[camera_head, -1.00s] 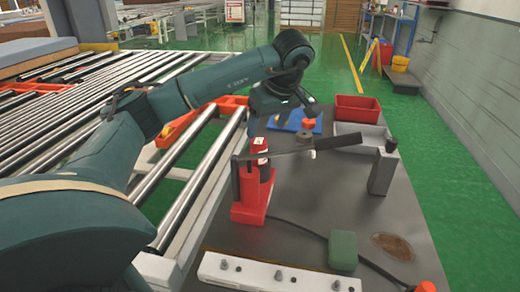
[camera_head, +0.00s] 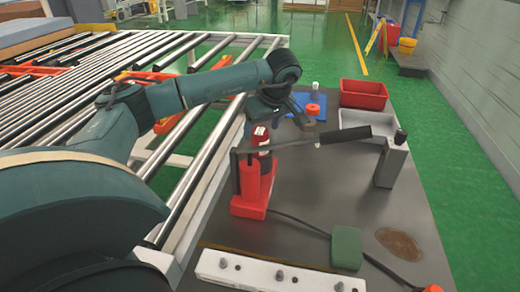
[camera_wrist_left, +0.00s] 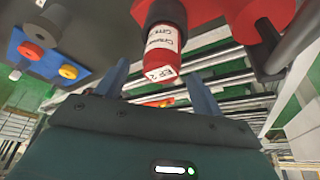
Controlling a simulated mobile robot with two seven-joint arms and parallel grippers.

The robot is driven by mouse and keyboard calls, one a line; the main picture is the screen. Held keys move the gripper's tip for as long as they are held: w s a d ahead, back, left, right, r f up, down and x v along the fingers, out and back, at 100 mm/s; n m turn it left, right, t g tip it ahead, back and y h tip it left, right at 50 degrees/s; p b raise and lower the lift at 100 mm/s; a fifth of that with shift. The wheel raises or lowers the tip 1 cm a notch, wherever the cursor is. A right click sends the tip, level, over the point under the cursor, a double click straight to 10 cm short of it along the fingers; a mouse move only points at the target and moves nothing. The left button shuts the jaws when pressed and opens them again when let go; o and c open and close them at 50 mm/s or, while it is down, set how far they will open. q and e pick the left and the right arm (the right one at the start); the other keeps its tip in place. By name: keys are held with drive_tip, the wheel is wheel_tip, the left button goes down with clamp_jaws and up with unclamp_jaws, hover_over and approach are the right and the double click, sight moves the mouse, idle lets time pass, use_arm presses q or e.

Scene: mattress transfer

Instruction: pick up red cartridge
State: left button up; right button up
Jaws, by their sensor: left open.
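The red cartridge (camera_head: 261,137) with a white label stands upright in the red press-like stand (camera_head: 249,208) on the grey table. In the left wrist view the cartridge (camera_wrist_left: 164,38) shows its label, just beyond and between the two finger tips. My left gripper (camera_wrist_left: 160,86) is open, with its fingers apart and nothing held. In the head view the gripper's body (camera_head: 266,108) is right behind and above the cartridge's top; its fingers are mostly hidden there. Whether a finger touches the cartridge cannot be told. My right gripper is not in view.
A dark lever (camera_head: 345,134) reaches right from the stand towards a grey post (camera_head: 391,162). A red bin (camera_head: 364,94), a grey tray (camera_head: 352,118) and a blue board (camera_head: 292,121) are behind. A green block (camera_head: 346,248) and white bar (camera_head: 270,272) are in front. The roller conveyor (camera_head: 190,130) is left.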

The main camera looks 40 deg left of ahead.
sight(260, 131)
use_arm(q)
drive_tip(key=x, duration=0.4)
drive_tip(key=shift+a+f, duration=0.2)
drive_tip(key=shift+f, duration=0.1)
drive_tip(key=shift+c, duration=0.2)
drive_tip(key=shift+r, duration=0.1)
drive_tip(key=c, duration=1.2)
drive_tip(key=shift+o, duration=0.2)
